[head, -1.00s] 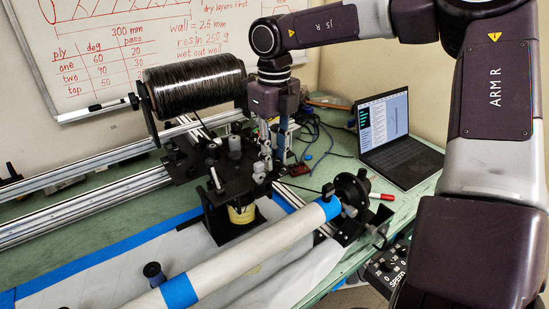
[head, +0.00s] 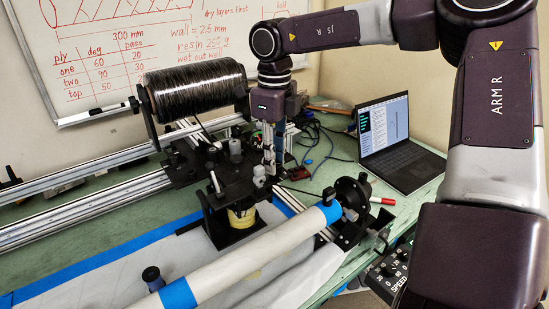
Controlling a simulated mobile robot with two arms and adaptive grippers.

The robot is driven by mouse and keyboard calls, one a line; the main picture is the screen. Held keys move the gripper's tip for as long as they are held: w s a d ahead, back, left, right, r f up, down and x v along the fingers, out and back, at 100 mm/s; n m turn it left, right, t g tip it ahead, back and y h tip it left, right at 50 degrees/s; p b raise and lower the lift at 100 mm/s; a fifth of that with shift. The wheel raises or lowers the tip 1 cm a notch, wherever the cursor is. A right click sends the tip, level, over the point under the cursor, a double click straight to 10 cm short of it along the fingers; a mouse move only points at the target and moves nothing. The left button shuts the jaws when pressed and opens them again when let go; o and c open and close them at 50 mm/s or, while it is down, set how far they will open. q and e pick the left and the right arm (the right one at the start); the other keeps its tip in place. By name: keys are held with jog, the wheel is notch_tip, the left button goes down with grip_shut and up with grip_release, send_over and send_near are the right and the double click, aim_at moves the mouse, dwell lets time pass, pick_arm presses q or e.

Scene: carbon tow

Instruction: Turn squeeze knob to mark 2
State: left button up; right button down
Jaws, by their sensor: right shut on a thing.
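My right gripper (head: 271,168) points straight down at the right side of the black carriage plate (head: 225,180). Its fingers are shut on a small part there, which I take to be the squeeze knob. The fingers cover that part, and I cannot read its marks or pointer. A pale roller-like piece (head: 259,174) and a grey cylinder (head: 235,147) stand on the plate just left of the fingers. My left gripper is not in view.
A spool of black carbon tow (head: 195,90) stands behind the carriage. A white mandrel (head: 255,250) with blue tape runs across the front to a black chuck (head: 352,190). A laptop (head: 393,140) and a speed box (head: 385,277) are at the right.

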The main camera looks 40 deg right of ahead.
jog(key=shift+r, duration=0.1)
jog(key=c, duration=1.7)
grip_release()
jog(key=shift+o, duration=0.2)
notch_tip(320, 180, up, 12)
jog(key=shift+r, duration=0.1)
